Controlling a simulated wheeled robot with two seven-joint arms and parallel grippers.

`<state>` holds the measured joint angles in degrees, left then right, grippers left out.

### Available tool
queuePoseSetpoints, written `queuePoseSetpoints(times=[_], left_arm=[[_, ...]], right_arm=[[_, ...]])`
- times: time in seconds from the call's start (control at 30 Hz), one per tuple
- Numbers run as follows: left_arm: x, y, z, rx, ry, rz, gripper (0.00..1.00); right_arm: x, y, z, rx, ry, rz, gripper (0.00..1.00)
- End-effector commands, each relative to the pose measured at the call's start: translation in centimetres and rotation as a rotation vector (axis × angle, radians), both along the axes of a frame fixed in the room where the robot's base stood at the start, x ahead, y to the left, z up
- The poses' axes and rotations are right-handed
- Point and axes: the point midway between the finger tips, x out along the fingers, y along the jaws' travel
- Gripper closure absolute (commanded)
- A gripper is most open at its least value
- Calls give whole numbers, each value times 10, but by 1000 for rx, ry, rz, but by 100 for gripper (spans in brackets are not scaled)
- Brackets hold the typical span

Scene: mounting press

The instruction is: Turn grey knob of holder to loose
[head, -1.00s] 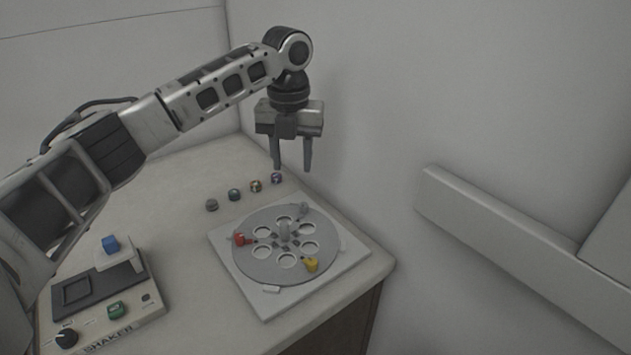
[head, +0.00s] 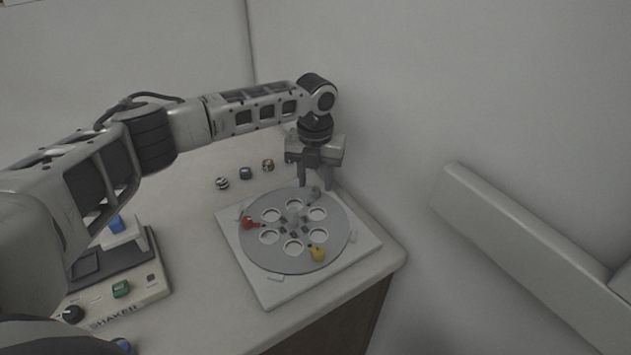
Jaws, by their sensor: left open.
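The holder (head: 262,258) is a round grey disc with several round openings and a raised centre, on a pale square base at the counter's corner. Its grey knob (head: 314,193) sits at the disc's far edge, partly hidden by my gripper. A red knob (head: 248,223) is at the disc's left and a yellow knob (head: 318,254) at its near right. My left gripper (head: 315,186) points down with open fingers at the grey knob, one finger to each side in the picture. I cannot tell whether the fingers touch it. My right gripper is not in view.
Several small round pieces (head: 246,173) stand in a row behind the holder. A shaker (head: 125,290) with a green button and a black dial stands at the left, partly behind my arm. The wall is close behind the gripper. The counter drops off at the right.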

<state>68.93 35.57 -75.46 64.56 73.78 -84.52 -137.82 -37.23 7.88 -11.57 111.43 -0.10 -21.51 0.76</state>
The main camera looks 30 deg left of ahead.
Motion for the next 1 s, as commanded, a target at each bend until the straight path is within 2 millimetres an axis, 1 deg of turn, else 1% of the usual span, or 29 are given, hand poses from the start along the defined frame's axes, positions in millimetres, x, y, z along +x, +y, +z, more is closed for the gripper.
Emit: queuePoseSetpoints(times=[0.1,0.2,0.5,0.53,0.57,0.6,0.67,1.0], left_arm=[[0,-1,-13,-1,2,0,59],[0,0,-19,-1,0,-1,59],[0,0,-21,-1,0,-1,59],[0,0,-21,-1,0,-1,65],[0,0,-21,-1,0,-1,73],[0,-1,-21,-1,0,-1,84],[0,0,-21,-1,0,-1,100],[0,-1,-21,-2,-1,26,100]], right_arm=[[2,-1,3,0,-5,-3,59],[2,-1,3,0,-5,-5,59],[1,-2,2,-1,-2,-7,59],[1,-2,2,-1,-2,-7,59],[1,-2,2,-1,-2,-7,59],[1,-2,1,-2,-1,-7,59],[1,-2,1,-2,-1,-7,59],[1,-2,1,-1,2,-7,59]])
